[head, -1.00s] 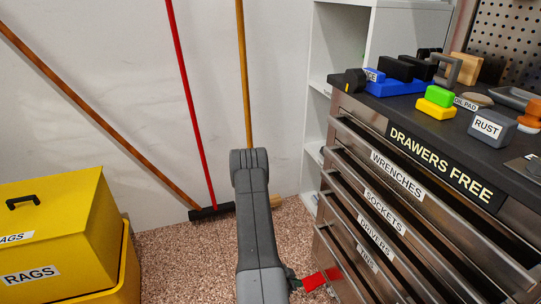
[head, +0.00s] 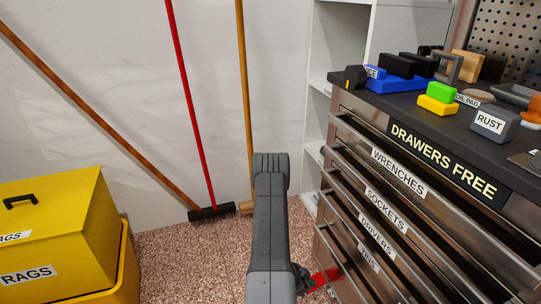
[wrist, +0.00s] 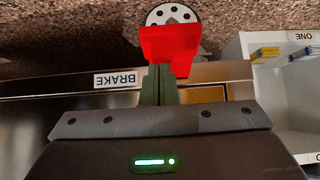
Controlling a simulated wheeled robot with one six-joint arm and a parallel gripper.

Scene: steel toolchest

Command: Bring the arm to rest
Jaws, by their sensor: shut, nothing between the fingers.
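My arm (head: 270,215) stretches forward over the floor, left of the steel toolchest. In the head view my gripper (head: 301,278) is a small dark shape at the arm's lower right, mostly hidden by the arm. In the wrist view my gripper (wrist: 158,72) has its two dark green fingers together with nothing between them. A red piece (wrist: 170,45) shows just past the fingertips, in front of a pale disc with holes (wrist: 172,14). I cannot tell the gap between the fingertips and the red piece.
The toolchest (head: 335,122) stands at the right, its drawers (head: 398,172) labelled. A white shelf unit (head: 313,125) is behind it. A yellow rag bin (head: 60,225) stands at the left. A red-handled broom (head: 190,100) leans on the wall. Speckled floor (head: 180,260) lies clear between.

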